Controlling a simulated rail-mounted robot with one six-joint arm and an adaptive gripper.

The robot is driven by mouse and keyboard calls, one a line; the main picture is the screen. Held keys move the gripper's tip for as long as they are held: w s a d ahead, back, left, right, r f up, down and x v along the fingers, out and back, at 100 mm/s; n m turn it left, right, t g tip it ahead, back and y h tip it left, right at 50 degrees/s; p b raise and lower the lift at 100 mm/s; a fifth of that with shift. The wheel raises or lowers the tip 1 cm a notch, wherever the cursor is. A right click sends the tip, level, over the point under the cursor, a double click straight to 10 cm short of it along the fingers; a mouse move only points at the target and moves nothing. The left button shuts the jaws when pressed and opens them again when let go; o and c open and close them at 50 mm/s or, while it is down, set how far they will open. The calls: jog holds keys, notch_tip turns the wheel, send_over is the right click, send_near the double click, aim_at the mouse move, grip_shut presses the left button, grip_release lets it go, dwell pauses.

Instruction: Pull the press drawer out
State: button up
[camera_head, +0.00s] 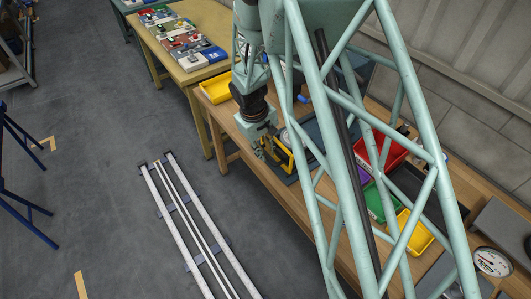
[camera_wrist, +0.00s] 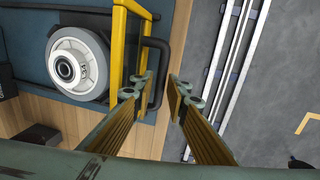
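The press drawer shows in the wrist view as a yellow-edged front (camera_wrist: 124,45) with a black bar handle (camera_wrist: 163,72). In the head view its yellow frame (camera_head: 285,157) sits at the bench's front edge, partly hidden by my arm. My gripper (camera_wrist: 160,92) is open, with its ribbed fingers on either side of the handle in the wrist view. The left fingertip overlaps the handle's lower end, and I cannot tell whether they touch. In the head view my gripper (camera_head: 268,150) is just left of the yellow frame.
A grey wheel (camera_wrist: 77,65) lies behind the drawer front. A yellow bin (camera_head: 215,90) and a red bin (camera_head: 397,152) stand on the wooden bench. White floor rails (camera_head: 197,225) run in front, with open grey floor to the left.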

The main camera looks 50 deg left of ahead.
notch_tip(320, 180, up, 12)
jog(key=s, duration=0.2)
jog(key=shift+f, duration=0.15)
dwell(0.5)
jog(key=shift+s+a, duration=0.1)
dwell(0.6)
